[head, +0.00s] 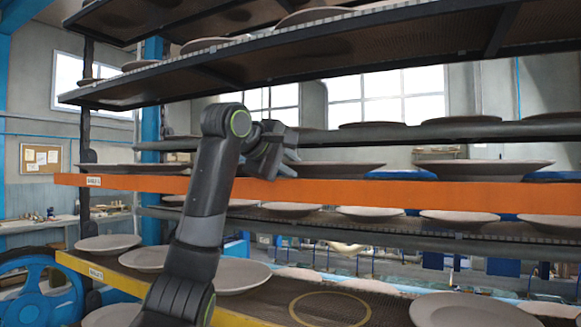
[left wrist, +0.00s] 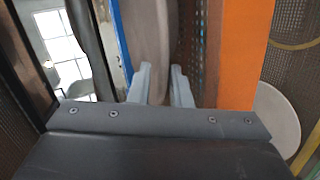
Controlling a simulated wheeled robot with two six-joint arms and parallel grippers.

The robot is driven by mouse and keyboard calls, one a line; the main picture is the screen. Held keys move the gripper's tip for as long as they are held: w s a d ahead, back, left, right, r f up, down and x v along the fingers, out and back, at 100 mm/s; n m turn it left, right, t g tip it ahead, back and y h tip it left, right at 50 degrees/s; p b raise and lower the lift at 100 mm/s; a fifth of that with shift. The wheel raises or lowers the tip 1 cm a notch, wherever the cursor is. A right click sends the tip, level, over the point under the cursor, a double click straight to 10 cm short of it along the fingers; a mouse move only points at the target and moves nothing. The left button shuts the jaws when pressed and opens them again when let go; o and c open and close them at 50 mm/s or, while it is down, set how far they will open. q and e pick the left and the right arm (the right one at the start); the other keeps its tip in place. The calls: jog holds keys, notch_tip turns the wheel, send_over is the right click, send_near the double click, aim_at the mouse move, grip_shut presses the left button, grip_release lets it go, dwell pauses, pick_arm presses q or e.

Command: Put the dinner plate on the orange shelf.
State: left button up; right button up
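The orange shelf (head: 400,193) crosses the head view at mid-height. A pale brown dinner plate (head: 340,168) lies flat on it, just right of my left gripper (head: 287,164). In the left wrist view, that plate (left wrist: 152,35) appears on edge because the view is turned, and the orange shelf edge (left wrist: 243,50) is on its right. My left gripper's fingers (left wrist: 161,85) are apart, with the plate's near rim between them. I see a gap there; contact is hard to tell. My right gripper is not in view.
Other plates sit on the orange shelf at right (head: 480,170) and left (head: 140,168). The yellow-edged shelf below holds several plates and a bare spot inside a yellow ring (head: 330,308).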

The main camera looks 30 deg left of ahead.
pick_arm(q)
jog(key=b+v, duration=0.5)
jog(key=v, duration=0.6)
jog(key=shift+s, duration=0.35)
